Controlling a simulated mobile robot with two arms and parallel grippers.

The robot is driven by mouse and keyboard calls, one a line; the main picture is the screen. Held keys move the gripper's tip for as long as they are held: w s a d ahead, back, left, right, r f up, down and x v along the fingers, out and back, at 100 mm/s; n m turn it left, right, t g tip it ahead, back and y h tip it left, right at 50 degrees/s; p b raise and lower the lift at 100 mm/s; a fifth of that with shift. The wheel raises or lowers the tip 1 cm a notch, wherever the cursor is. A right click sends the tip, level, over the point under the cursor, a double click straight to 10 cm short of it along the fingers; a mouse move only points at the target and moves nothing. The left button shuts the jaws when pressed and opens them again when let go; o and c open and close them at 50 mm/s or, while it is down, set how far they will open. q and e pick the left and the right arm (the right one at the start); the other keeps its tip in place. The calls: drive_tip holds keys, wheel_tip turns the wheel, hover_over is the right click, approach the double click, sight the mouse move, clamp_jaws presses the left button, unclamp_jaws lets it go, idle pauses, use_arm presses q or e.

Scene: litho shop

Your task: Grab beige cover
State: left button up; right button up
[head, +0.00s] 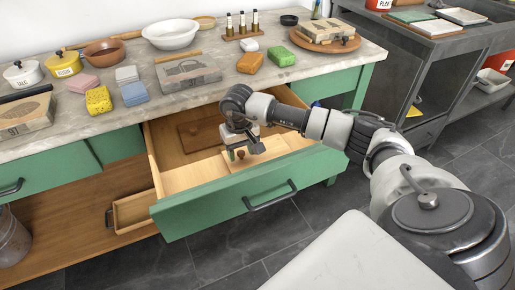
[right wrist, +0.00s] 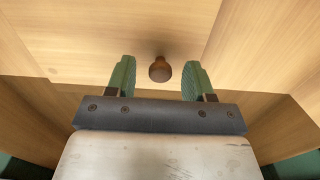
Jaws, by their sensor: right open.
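The beige cover (head: 274,151) is a light wood panel lying inside the open green drawer (head: 222,201). A small round brown knob (right wrist: 160,69) stands on the cover's pale surface (right wrist: 120,35). My right gripper (head: 244,153) reaches down into the drawer over the cover. In the right wrist view, its two green-padded fingers (right wrist: 160,76) are open on either side of the knob, with gaps on both sides. The arm and gripper hide part of the cover in the head view. My left gripper is not in view.
A darker brown wood panel (head: 201,133) lies at the back of the drawer. The stone-topped counter (head: 210,96) above holds sponges, bowls and boxes. A smaller wooden drawer (head: 133,212) stands open at left. A grey metal bench (head: 425,50) is at right; dark floor (head: 225,252) lies in front.

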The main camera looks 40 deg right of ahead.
clamp_jaws()
drive_tip(key=shift+r, duration=0.1)
